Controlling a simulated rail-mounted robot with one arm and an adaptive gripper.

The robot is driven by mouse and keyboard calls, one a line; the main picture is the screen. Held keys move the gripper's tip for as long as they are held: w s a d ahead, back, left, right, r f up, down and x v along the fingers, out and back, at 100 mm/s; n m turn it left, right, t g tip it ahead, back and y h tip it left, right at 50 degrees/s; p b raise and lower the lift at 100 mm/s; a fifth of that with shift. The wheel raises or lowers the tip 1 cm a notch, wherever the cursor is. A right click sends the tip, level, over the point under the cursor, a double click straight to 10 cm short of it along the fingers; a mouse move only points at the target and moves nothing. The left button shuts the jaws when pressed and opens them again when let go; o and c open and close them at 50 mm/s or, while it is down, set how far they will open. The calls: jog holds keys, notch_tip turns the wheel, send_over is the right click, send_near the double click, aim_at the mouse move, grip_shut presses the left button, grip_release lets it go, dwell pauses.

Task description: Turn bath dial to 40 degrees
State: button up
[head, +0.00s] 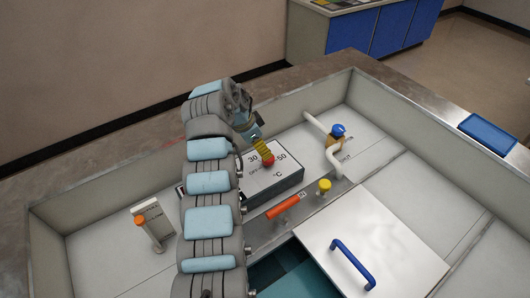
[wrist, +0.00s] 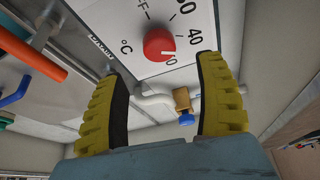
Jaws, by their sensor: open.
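The bath dial is a round red knob (head: 268,160) on a white, sloped panel (head: 284,177) marked 30, 50, OFF and °C. In the wrist view the red knob (wrist: 159,45) sits just beyond the fingertips, with 40 printed to its right. A pale mark shows on its lower right side, near a partly hidden number ending in 0; the exact setting is hard to read. My gripper (head: 261,147) is over the panel, close to the knob. In the wrist view its two yellow fingers (wrist: 160,68) are spread wide with nothing between them.
A white pipe with a blue-topped valve (head: 338,130) stands right of the panel. An orange handle (head: 283,206) and a yellow knob (head: 324,186) are in front. A white lid with a blue handle (head: 353,263) lies front right. A small upright post (head: 150,232) stands left.

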jog(key=shift+v, duration=2.2)
